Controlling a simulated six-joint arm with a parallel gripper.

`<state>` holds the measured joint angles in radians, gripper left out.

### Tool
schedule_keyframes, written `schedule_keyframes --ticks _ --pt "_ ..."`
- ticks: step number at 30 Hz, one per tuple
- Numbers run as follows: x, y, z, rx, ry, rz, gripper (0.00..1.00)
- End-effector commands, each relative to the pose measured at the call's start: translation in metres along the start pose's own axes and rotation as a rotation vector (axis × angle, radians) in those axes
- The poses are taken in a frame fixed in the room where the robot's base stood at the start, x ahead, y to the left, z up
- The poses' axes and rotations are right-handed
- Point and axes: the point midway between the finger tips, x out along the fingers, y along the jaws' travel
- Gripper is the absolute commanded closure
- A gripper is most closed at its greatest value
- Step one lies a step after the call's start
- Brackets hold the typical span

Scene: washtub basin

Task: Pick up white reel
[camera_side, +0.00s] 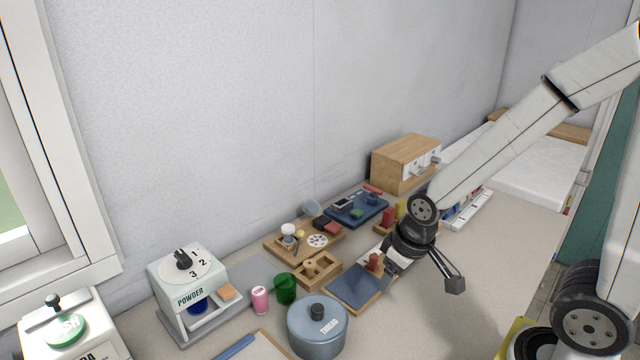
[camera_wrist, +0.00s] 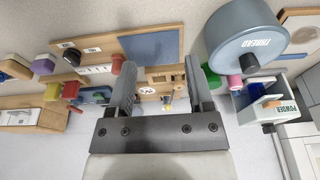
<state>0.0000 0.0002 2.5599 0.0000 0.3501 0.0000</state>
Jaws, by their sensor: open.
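A flat white disc with holes (camera_side: 317,241), which looks like the white reel, lies on a wooden tray (camera_side: 275,250). A white-topped upright piece (camera_side: 288,230) stands on the same tray, left of the disc. In the wrist view the white disc (camera_wrist: 147,91) shows small between my fingers, farther away than they are. My gripper (camera_side: 388,272) is above the front of the bench, right of the tray and near the blue-topped board. The fingers show only partly from the side.
A blue-topped board (camera_side: 350,288) with a red knob (camera_side: 374,262) lies by my gripper. A grey THREAD pot (camera_side: 316,335), a green cup (camera_side: 285,289), a pink reel (camera_side: 260,300) and a POWDER dispenser (camera_side: 183,290) stand left. A wooden drawer box (camera_side: 400,165) stands behind.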

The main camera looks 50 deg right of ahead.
Motion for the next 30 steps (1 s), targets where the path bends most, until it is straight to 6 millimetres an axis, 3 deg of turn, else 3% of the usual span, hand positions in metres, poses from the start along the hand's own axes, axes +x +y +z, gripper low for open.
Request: schedule_keyframes --ticks 8,25,30 --pt "-0.006 0.000 -0.002 0.000 0.004 0.000 0.34" --pt "-0.050 0.000 -0.012 0.000 0.003 0.000 0.34" --pt "-0.047 0.000 -0.020 0.085 -0.023 -0.022 0.34"
